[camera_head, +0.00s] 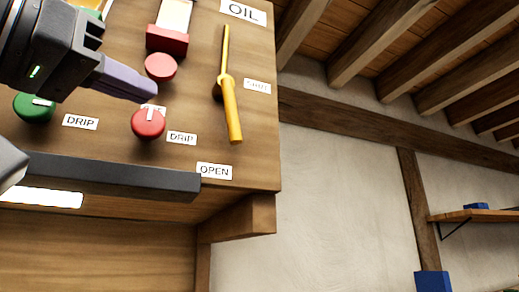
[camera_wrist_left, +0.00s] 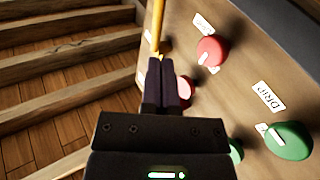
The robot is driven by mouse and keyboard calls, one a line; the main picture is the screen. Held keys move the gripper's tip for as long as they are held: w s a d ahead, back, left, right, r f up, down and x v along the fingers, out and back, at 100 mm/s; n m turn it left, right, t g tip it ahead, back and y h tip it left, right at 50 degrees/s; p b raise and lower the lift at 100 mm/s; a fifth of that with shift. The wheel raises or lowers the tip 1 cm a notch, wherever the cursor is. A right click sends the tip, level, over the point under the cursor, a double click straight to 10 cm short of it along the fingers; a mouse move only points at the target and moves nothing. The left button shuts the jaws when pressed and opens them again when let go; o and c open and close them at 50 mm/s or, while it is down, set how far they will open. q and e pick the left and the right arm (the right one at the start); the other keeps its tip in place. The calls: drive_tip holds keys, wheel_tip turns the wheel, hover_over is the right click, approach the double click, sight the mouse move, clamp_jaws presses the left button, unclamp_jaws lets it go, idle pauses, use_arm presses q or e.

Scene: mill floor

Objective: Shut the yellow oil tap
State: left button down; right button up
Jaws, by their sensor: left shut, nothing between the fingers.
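The yellow oil tap (camera_head: 230,108) is on the upright wooden panel, under the OIL label (camera_head: 243,11). Its thick handle points down, its lower end above and right of the OPEN label (camera_head: 215,170). The SHUT label (camera_head: 257,86) is right of the pivot. A thin yellow rod runs upward from it. My left gripper (camera_head: 150,94) is shut and empty, left of the tap and apart from it in the head view. In the left wrist view the yellow tap (camera_wrist_left: 157,25) appears just beyond the closed fingertips (camera_wrist_left: 160,62); contact cannot be told.
Red knobs (camera_head: 148,124) and a green knob (camera_head: 34,108) with DRIP labels are on the panel near my left gripper. A dark bar (camera_head: 115,176) runs along the lower panel. Open space lies right of the panel, before a white wall (camera_head: 335,190).

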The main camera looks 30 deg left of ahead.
sight(228, 121)
use_arm(q)
drive_tip(key=w+r+p, duration=0.1)
drive_tip(key=w, duration=0.2)
drive_tip(key=w+p, duration=0.1)
drive_tip(key=w, duration=0.3)
drive_tip(key=w+d+r+p, duration=0.1)
drive_tip(key=w, duration=0.2)
drive_tip(key=shift+w+d+r, duration=0.1)
drive_tip(key=shift+w+r, duration=0.15)
drive_tip(key=shift+r, duration=0.1)
drive_tip(key=shift+w+p, duration=0.3)
drive_tip(key=shift+w, duration=0.25)
use_arm(e)
drive_tip(key=r, duration=0.2)
drive_tip(key=s+r, duration=0.1)
drive_tip(key=shift+a+r, duration=0.25)
drive_tip(key=shift+a, duration=0.15)
